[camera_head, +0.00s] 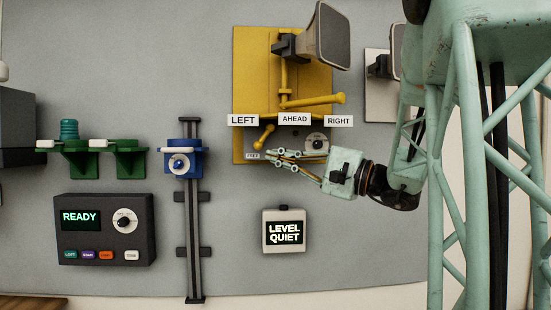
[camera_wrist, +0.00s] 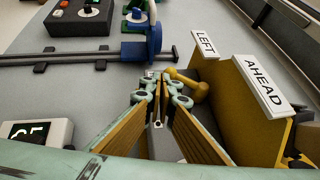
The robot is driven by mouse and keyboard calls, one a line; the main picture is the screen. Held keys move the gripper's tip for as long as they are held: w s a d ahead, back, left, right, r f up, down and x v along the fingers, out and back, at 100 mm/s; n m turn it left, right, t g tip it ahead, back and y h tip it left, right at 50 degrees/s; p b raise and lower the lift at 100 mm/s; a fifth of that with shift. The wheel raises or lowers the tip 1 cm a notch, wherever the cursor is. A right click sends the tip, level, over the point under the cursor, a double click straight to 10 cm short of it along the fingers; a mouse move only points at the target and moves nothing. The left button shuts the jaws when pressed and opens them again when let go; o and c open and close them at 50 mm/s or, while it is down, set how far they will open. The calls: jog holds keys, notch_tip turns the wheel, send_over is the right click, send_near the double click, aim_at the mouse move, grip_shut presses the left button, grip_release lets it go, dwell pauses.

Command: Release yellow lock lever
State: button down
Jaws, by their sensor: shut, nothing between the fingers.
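The yellow lock lever (camera_head: 265,137) is a short rod with a rounded knob, below the LEFT sign on the yellow panel (camera_head: 243,85). It slants down to the left. A small FREE label (camera_head: 252,156) sits below it. My gripper (camera_head: 269,155) is shut and empty, just below and right of the lever's knob, beside the FREE label. In the wrist view the lever (camera_wrist: 188,83) shows right beside my fingertips (camera_wrist: 152,78). I cannot tell whether they touch.
A yellow horn arm (camera_head: 315,102) and grey horn (camera_head: 328,36) are above the signs. A round dial (camera_head: 316,141) is right of the lever. A LEVEL QUIET display (camera_head: 284,231) is below. A blue slider (camera_head: 182,160) on a black rail stands left, with clear wall between.

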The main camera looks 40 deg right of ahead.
jog(key=s+d+f+b, duration=0.1)
jog(key=s+d+f, duration=0.1)
jog(key=s+f, duration=0.6)
jog(key=shift+s, duration=1.2)
jog(key=shift+d+f, duration=0.1)
